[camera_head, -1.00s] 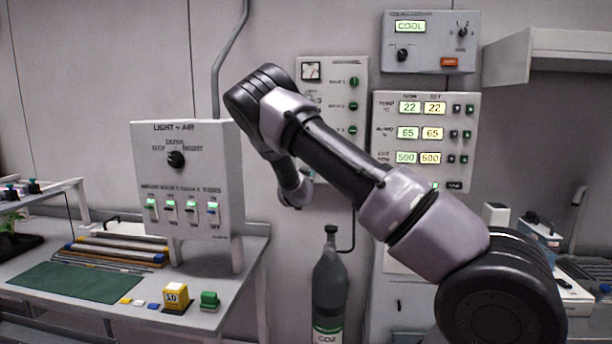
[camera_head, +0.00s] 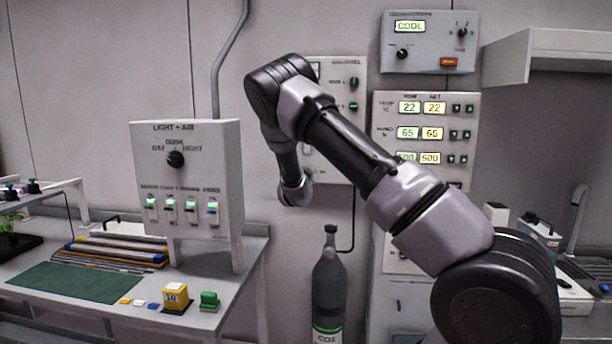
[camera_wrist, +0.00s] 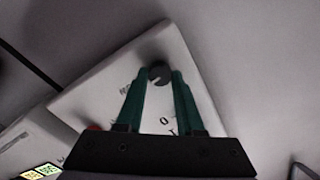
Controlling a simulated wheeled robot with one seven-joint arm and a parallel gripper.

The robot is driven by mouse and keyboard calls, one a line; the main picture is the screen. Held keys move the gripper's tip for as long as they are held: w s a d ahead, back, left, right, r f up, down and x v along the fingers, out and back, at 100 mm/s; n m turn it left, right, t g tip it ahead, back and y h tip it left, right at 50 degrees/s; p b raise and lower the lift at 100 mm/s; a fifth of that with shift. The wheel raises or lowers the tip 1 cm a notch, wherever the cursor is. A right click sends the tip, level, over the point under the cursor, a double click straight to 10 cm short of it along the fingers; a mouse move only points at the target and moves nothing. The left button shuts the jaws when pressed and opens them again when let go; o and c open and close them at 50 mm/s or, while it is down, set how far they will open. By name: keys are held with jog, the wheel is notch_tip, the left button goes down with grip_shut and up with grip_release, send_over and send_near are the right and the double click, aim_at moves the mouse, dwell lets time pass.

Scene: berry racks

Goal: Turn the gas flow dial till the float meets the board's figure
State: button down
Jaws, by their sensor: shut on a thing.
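The gas flow dial (camera_wrist: 158,68), a dark round knob with a lighter notch, stands near one edge of a pale panel (camera_wrist: 108,98) in the wrist view. My gripper (camera_wrist: 159,77) has its two green fingers on either side of the knob, shut on it. In the head view my wrist is in front of the lower left of the pale wall panel (camera_head: 340,172), and my arm hides the fingers, the dial and part of that panel. I cannot make out the float or the board's figure.
A control board with lit readouts (camera_head: 383,120) is right of the wall panel, with a COOL unit (camera_head: 440,60) above. A LIGHT + AIR box (camera_head: 210,180) stands left of my wrist.

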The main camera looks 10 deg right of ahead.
jog(key=c, duration=0.5)
grip_release()
jog(key=shift+c, duration=0.2)
jog(key=v, duration=1)
jog(key=shift+s, duration=0.35)
jog(key=shift+a, duration=0.1)
